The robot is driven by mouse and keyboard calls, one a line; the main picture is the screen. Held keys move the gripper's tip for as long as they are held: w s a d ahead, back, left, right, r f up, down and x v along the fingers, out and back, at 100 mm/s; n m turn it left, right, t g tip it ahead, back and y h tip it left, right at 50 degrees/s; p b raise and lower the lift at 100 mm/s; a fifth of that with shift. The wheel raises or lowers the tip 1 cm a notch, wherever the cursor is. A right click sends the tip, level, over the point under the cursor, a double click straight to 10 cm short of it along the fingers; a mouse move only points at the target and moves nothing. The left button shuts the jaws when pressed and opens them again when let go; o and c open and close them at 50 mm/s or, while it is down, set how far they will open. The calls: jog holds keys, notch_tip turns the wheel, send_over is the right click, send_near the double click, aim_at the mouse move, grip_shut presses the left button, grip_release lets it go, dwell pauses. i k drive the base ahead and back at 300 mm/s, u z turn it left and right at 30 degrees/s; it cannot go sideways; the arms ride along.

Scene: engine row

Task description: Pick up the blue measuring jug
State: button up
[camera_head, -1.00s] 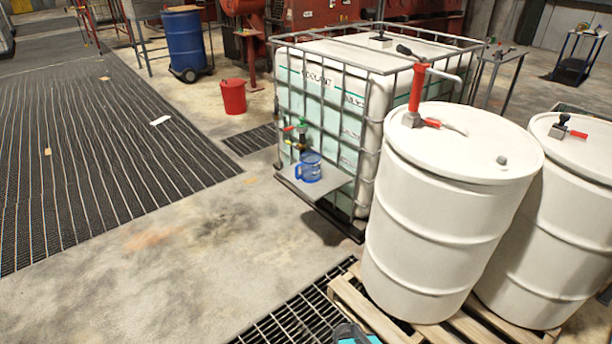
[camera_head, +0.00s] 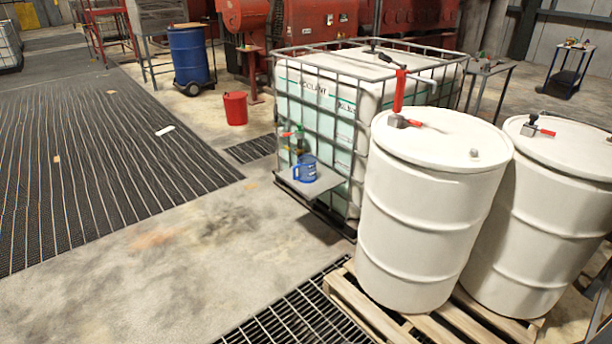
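The blue measuring jug (camera_head: 306,169) stands upright on a small grey shelf (camera_head: 313,187) at the front of the caged coolant tank. Its handle appears to be on the left side. A tap with red and green parts (camera_head: 296,141) is just above and behind the jug. My gripper is not in view, so its state is not shown.
The caged coolant tank (camera_head: 348,135) is behind the jug. White drums (camera_head: 431,215) stand on a wooden pallet (camera_head: 374,320) at the right. A red bucket (camera_head: 235,108) and a blue drum (camera_head: 190,56) stand farther back. Concrete floor (camera_head: 200,240) is clear at front left.

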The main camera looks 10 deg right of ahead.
aim_at(307, 166)
jog(key=u, duration=0.55)
jog(key=i, duration=0.7)
jog(key=u, duration=0.95)
jog(key=i, duration=2.3)
jog(key=z, duration=0.75)
jog(key=i, duration=0.5)
jog(key=z, duration=0.25)
